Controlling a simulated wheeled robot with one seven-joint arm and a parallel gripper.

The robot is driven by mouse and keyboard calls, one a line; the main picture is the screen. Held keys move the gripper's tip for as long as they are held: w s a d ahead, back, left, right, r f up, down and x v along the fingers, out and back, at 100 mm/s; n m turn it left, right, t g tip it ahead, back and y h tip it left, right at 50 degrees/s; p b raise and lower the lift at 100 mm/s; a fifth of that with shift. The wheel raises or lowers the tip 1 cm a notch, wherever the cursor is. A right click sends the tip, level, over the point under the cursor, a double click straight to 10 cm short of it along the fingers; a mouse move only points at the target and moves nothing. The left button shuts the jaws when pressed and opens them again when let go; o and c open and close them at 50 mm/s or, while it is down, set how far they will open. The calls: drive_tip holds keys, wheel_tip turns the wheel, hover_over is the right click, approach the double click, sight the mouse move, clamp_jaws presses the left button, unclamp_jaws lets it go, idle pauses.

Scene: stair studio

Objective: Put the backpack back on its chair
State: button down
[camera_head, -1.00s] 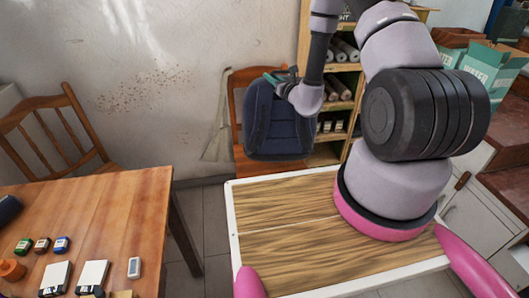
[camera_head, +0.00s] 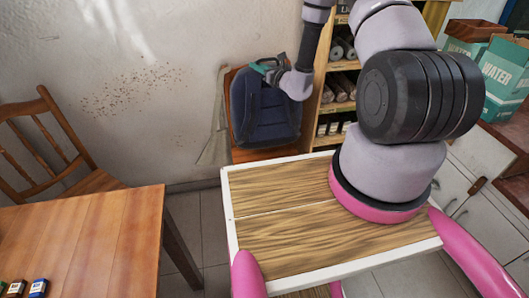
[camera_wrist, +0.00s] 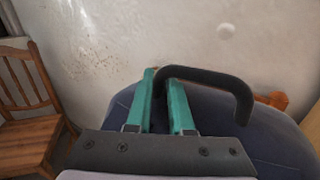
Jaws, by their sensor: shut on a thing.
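The dark blue backpack (camera_head: 265,118) hangs upright from my gripper (camera_head: 268,68) in front of the orange-brown wooden chair (camera_head: 242,157) by the wall. It covers most of the chair's backrest, and its lower edge is just above or at the seat; I cannot tell whether it touches. In the wrist view, my gripper's teal fingers (camera_wrist: 160,75) are shut on the black loop handle (camera_wrist: 215,78) on top of the backpack (camera_wrist: 278,138). A bit of the chair's backrest (camera_wrist: 273,100) shows behind the backpack at the right.
A shelf (camera_head: 338,95) with rolls stands right of the chair. Another wooden chair (camera_head: 50,150) and a wooden table (camera_head: 90,225) are at left. My wood-topped tray (camera_head: 285,245) is in front. Water boxes (camera_head: 505,75) stand on a cabinet at right.

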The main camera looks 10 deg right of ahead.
sight(258, 88)
drive_tip(key=shift+w+r, duration=0.1)
drive_tip(key=shift+w, duration=0.05)
wheel_tip(258, 88, down, 10)
idle(0.7)
drive_tip(key=c, duration=0.8)
unclamp_jaws()
